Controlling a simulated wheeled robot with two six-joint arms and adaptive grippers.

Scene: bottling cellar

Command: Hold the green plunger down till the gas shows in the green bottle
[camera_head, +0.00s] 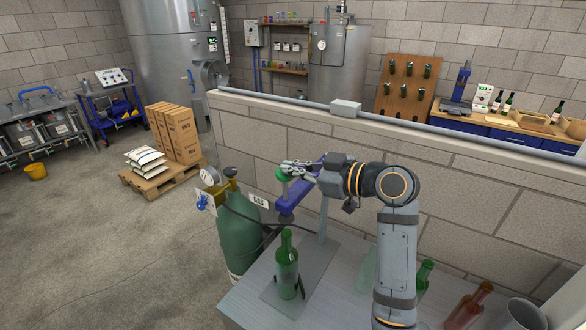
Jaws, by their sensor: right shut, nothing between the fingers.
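The green plunger (282,177) shows as a small green knob at the left end of a blue-purple arm on a grey stand (323,222). My right gripper (287,169) is shut and empty, with its fingertips at the top of the plunger and partly hiding it. I cannot tell whether they press it or how far down it is. The green bottle (287,262) stands upright on a grey plate below, to the front of the stand. No gas can be made out in it. My left gripper is not in view.
A green gas cylinder (238,243) with a gauge and GAS label stands left of the table (240,300). A pale bottle (366,272), a green bottle (424,275), a brown bottle (468,306) and a grey container (522,313) are to the right. A block wall (470,210) stands behind.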

